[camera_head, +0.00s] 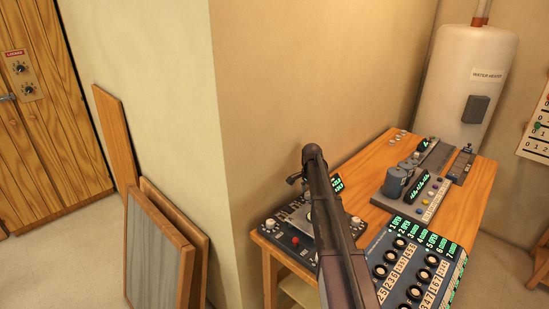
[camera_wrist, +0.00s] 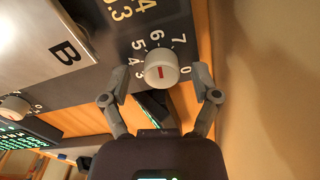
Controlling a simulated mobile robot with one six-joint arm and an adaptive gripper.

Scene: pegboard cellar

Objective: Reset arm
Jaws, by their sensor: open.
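My arm (camera_head: 335,220) reaches over the wooden workbench in the head view. My gripper shows in the wrist view (camera_wrist: 160,98), with its two grey fingers spread wide and nothing between the pads. A pale round knob (camera_wrist: 161,71) with a red mark lies just beyond the fingertips, roughly centred between them. I see gaps between the knob and both fingers. The knob sits on a dark panel (camera_wrist: 112,72) with numbers around it. In the head view, the gripper's fingers cannot be made out clearly.
The workbench (camera_head: 383,157) carries a control box (camera_head: 292,222), a numbered panel (camera_head: 415,268) and a device with cylinders (camera_head: 420,197). A wall corner (camera_head: 240,150) stands close left of the bench. Boards (camera_head: 155,255) lean there. A water heater (camera_head: 465,85) stands behind.

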